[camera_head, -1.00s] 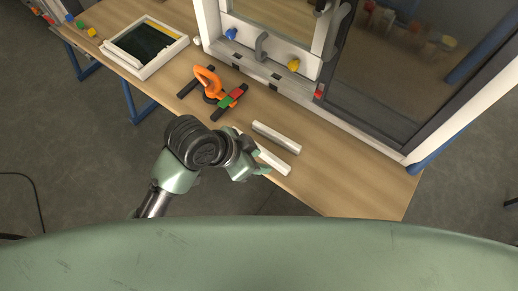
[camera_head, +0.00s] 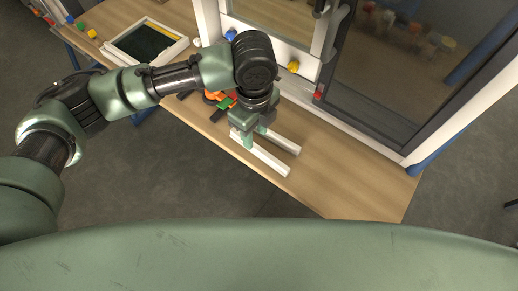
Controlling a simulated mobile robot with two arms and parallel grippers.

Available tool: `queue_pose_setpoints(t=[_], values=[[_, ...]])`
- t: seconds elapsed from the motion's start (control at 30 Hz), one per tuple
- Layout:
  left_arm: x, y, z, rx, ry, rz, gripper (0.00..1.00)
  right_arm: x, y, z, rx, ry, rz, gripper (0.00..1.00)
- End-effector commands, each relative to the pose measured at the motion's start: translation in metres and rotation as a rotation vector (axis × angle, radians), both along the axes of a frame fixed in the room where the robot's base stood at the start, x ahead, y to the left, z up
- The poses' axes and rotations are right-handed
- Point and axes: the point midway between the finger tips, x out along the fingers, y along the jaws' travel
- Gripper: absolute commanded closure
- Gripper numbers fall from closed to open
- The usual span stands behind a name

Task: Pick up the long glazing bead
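Two light strips lie side by side on the wooden bench. The front white one, which looks like the longer glazing bead (camera_head: 268,160), runs along the front edge of the bench. The shorter strip (camera_head: 285,143) lies behind it. My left gripper (camera_head: 255,136) points down over the left ends of both strips and hides part of them. Its green fingertips look apart, one by the front bead and one farther back. I cannot tell whether it touches the bead. My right gripper is not in view.
An orange tool (camera_head: 213,96) with red and green pieces lies behind my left gripper, partly hidden. A white frame with a dark panel (camera_head: 148,44) lies at the back left. The upright window frame (camera_head: 300,50) stands behind. The bench at right (camera_head: 355,180) is clear.

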Motion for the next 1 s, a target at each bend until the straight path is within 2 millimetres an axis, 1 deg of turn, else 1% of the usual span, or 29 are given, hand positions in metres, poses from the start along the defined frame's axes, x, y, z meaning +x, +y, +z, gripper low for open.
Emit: queue_pose_setpoints(t=[0.17,0.3,0.4,0.5,0.7,0.73,0.77,0.8,0.87,1.0], values=[[-0.001,-0.004,-0.020,-0.001,0.002,0.002,0.62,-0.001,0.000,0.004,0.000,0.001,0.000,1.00],[-0.002,-0.010,-0.041,0.000,0.003,0.000,0.62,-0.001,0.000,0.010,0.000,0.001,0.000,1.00],[-0.001,-0.009,-0.054,-0.001,0.000,0.002,0.62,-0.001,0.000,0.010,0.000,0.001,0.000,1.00],[-0.001,-0.009,-0.061,-0.003,0.000,0.001,0.62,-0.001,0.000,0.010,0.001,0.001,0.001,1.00],[-0.001,-0.009,-0.062,-0.003,-0.001,0.001,0.62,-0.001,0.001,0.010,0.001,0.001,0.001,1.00],[-0.001,-0.009,-0.062,-0.003,-0.001,0.001,0.65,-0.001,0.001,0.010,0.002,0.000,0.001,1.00],[-0.001,-0.009,-0.062,-0.003,-0.001,0.001,0.73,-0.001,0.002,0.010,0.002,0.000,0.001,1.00],[-0.001,-0.009,-0.062,-0.004,-0.002,0.001,0.84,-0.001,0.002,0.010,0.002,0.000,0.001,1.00],[-0.001,-0.009,-0.062,-0.004,-0.002,0.001,1.00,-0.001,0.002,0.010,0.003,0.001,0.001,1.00],[-0.001,-0.009,-0.061,-0.004,-0.002,0.001,1.00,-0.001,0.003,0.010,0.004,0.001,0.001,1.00]])
